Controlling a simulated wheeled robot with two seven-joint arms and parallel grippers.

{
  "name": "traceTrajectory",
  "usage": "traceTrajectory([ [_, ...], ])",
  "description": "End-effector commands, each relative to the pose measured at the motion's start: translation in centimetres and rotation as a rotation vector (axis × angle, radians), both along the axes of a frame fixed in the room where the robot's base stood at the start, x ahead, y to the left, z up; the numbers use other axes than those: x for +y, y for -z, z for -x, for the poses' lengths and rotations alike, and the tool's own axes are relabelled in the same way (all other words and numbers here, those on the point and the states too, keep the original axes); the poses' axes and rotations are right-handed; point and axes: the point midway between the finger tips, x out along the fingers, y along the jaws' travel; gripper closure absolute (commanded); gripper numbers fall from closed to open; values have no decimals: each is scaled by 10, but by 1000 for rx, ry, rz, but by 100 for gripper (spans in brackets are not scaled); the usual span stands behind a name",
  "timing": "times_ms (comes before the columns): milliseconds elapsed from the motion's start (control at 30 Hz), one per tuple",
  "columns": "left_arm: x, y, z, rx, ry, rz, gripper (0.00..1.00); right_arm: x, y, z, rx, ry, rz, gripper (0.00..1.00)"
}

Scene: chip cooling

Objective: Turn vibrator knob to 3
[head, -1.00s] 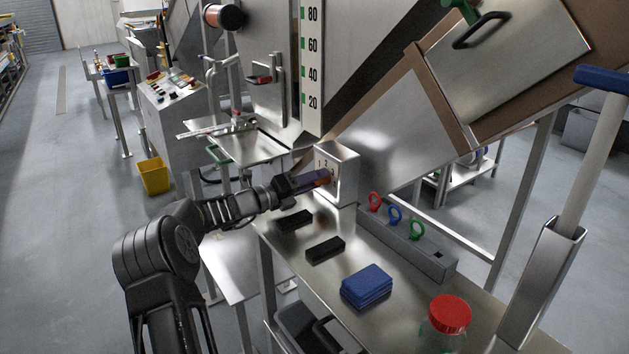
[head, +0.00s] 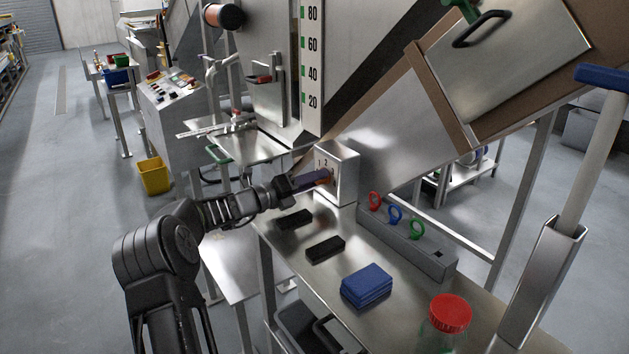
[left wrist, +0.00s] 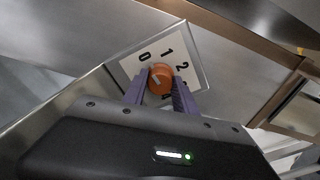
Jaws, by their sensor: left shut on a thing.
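The vibrator knob is orange and round, and shows in the left wrist view (left wrist: 160,79) on a white dial plate (left wrist: 140,62) with the numbers 0, 1 and 2; a further mark is mostly hidden by a finger. A pale pointer line on the knob points toward the lower left. In the head view the knob sits on the front of a metal control box (head: 347,176) on the bench. My left gripper (head: 322,179) has its purple fingers shut on the knob, one on each side. My right gripper is not in view.
On the metal bench lie two black blocks (head: 325,249), a stack of blue cloths (head: 367,286) and a red-lidded jar (head: 450,315). A grey holder (head: 430,258) with red, blue and green rings stands behind them. A sloping metal chute rises behind the box.

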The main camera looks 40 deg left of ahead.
Motion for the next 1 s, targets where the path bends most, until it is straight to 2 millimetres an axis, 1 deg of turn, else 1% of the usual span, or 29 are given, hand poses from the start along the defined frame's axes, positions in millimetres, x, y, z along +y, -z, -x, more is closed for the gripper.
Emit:
traceTrajectory([
  [267,0,3,0,-47,0,-167,100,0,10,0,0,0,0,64],
  [467,0,3,0,-97,-1,-339,100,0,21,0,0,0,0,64],
  [767,0,4,0,-177,-1,-614,100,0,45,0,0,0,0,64],
  [1000,0,5,0,-241,-1,-834,100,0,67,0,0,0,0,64],
])
